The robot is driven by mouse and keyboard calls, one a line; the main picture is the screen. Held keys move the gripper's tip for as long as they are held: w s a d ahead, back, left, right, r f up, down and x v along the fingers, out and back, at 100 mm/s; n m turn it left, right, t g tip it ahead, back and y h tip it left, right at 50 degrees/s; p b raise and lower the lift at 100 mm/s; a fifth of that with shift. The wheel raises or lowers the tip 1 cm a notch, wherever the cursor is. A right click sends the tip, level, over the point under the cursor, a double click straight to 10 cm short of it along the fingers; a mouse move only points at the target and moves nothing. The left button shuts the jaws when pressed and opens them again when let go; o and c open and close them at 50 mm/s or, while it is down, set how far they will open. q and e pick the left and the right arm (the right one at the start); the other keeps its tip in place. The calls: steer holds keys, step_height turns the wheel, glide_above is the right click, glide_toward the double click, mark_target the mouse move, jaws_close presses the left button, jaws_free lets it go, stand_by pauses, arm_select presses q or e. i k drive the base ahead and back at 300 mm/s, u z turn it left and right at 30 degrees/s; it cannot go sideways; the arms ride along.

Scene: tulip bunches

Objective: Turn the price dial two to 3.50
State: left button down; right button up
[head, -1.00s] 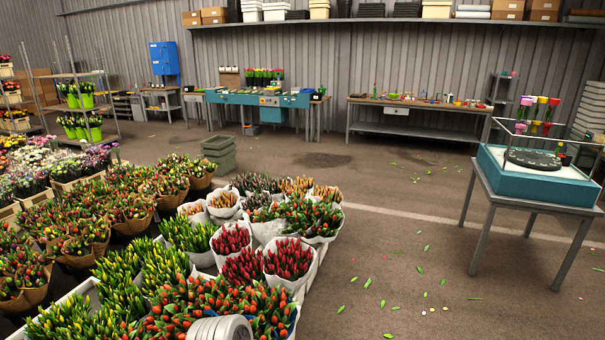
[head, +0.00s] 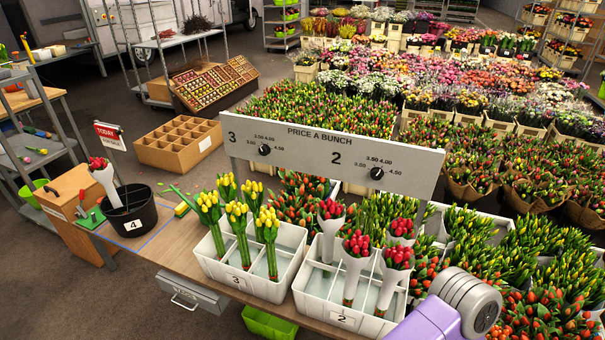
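Price dial two (head: 377,173) is a small round black knob on the right half of a grey board (head: 310,152) headed "PRICE A BUNCH". A large "2" stands to its left. Price marks up to 4.50 surround it, with 3.50 above it, left of 4.00. Its pointer is too small to read for certain. A similar dial three (head: 264,150) sits on the left half, beside a "3". Nothing touches either dial. Neither gripper is in view; only a purple and grey part of my own arm shows at the bottom right.
Below the board, a white crate marked 3 (head: 210,262) holds yellow tulips, and a white crate marked 2 (head: 318,308) holds wrapped red bunches. A black bucket marked 4 (head: 128,212) stands on the table's left. Tulips crowd behind and right of the board.

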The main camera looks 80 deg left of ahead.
mark_target(376, 174)
steer(key=u, duration=1.9)
